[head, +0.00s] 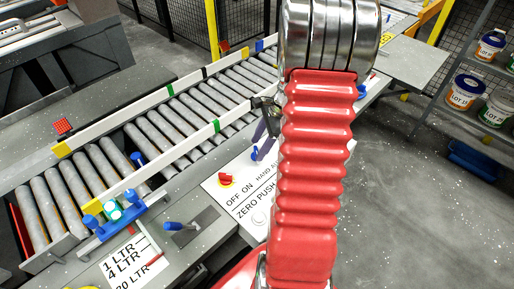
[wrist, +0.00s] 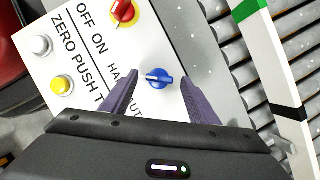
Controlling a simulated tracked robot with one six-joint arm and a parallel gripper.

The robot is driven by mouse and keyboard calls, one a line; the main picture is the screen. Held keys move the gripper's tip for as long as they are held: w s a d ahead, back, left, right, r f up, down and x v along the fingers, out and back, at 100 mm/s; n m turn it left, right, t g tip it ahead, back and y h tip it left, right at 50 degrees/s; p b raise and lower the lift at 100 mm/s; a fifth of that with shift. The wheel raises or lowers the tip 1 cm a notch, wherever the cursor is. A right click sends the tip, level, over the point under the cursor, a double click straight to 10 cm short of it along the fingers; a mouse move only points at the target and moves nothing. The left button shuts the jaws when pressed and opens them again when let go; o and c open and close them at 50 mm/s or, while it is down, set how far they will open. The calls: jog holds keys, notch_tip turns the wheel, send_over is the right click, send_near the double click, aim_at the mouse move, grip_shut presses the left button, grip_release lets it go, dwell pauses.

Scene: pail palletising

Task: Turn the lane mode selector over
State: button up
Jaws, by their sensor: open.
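The blue knob (wrist: 157,79) sits on the white panel (wrist: 70,62) beside the HAND / AUT lettering, which is partly covered by a finger. Its grip bar lies roughly crosswise in the wrist view, with a pale mark at its left end. My gripper (wrist: 160,77) is open, with one purple finger on each side of the knob and a gap on both sides. In the head view my gripper (head: 264,131) is over the panel's far edge, and the blue knob (head: 255,153) shows just below it.
A red knob (wrist: 123,11) by OFF ON, a white button (wrist: 41,45) and a yellow button (wrist: 62,85) share the panel. The roller conveyor (head: 165,128) runs behind. A blue-handled lever (head: 178,226) stands left of the panel. Pails (head: 464,92) stand on a right-hand shelf.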

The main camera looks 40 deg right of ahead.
jog(key=shift+w+a+f, duration=0.15)
jog(key=shift+a+f, duration=0.1)
jog(key=shift+f, duration=0.35)
jog(key=shift+c, duration=0.5)
